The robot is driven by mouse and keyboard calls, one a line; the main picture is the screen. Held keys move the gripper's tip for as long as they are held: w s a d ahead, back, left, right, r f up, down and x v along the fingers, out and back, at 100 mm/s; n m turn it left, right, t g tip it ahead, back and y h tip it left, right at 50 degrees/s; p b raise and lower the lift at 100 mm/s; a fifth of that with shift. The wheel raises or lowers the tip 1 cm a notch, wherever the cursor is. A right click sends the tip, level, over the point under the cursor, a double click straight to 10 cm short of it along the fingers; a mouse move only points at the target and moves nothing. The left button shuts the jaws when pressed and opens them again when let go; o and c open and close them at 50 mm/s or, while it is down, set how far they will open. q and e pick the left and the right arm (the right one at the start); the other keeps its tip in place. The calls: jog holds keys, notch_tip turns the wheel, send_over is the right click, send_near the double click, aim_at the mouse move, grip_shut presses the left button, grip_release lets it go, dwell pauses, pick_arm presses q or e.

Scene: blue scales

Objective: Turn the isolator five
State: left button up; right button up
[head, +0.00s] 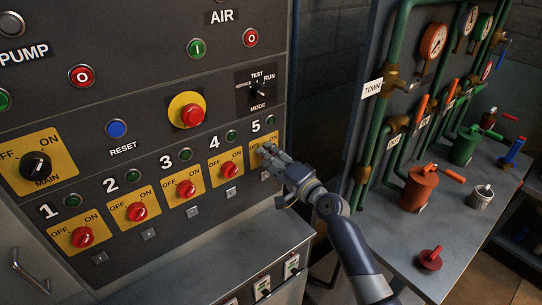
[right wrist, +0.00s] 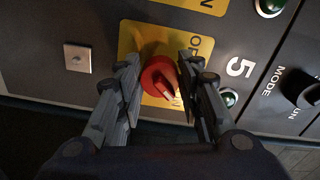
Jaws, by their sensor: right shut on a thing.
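Isolator five is the last control in the lower row of the panel. Its yellow plate (head: 257,141) shows in the head view, with the knob hidden by my right gripper (head: 264,153). In the right wrist view its red knob (right wrist: 158,77) sits between the two fingers of my right gripper (right wrist: 159,66), which is shut on it. The knob's pale mark is at its lower right, on the side away from the OFF lettering. The "5" label (right wrist: 240,67) is beside the plate. My left gripper is not in view.
Similar red knobs of isolators one (head: 82,237), two (head: 137,212), three (head: 186,189) and four (head: 229,170) sit to the left. The MODE switch (head: 259,90) is above. A grey ledge (head: 235,250) projects below. A bench (head: 460,215) with pipes and valves stands at right.

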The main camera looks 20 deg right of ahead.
jog(key=shift+m, duration=0.5)
jog(key=o, duration=1.1)
jog(key=shift+c, duration=0.2)
jog(key=v, duration=1.2)
